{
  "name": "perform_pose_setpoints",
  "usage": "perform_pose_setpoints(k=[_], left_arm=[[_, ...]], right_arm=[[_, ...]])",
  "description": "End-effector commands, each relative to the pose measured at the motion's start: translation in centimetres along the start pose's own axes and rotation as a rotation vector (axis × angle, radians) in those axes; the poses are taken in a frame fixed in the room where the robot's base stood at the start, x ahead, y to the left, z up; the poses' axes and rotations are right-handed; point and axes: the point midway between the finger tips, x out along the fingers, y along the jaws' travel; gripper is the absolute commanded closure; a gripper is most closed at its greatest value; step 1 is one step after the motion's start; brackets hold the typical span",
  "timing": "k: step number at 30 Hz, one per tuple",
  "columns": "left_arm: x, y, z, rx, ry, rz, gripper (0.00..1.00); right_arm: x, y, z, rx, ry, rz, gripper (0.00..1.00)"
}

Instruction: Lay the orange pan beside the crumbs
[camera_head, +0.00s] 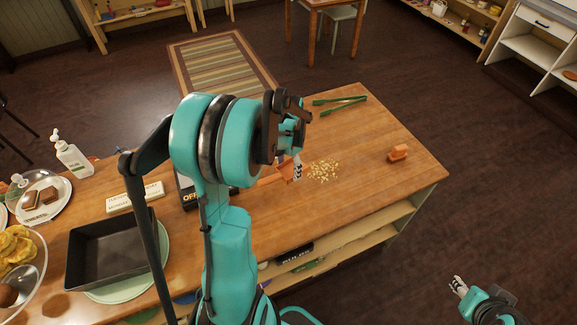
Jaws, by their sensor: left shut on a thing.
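The crumbs (322,171) lie in a loose pale patch on the wooden table, right of my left gripper. My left gripper (296,168) is low over the table beside the crumbs, shut on the orange pan (270,180). Only a small orange part of the pan shows; my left arm hides the rest, and I cannot tell whether it touches the table. My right gripper (459,287) is at the lower right, off the table and away from the pan; its opening is unclear.
A small orange object (398,153) stands on the table's right part. Green tongs (340,101) lie near the back edge. A dark baking tin (112,252), a sign (135,198), a pump bottle (72,156) and plates crowd the left. The table's right front is clear.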

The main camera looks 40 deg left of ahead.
Motion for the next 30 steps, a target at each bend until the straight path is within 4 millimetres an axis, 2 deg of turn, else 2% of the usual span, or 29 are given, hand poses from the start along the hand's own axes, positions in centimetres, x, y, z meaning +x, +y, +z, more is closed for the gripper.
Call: perform_pose_setpoints(k=[18,23,30], left_arm=[[7.7,0.0,0.0,0.000,0.000,0.000,0.71],[8.4,0.0,0.0,0.000,0.000,0.000,0.71],[8.4,0.0,0.0,0.000,0.000,0.000,0.71]], right_arm=[[5.4,0.0,3.9,0.000,0.000,0.000,0.60],[6.0,0.0,4.3,0.000,0.000,0.000,0.60],[5.9,0.0,4.2,0.000,0.000,0.000,0.60]])
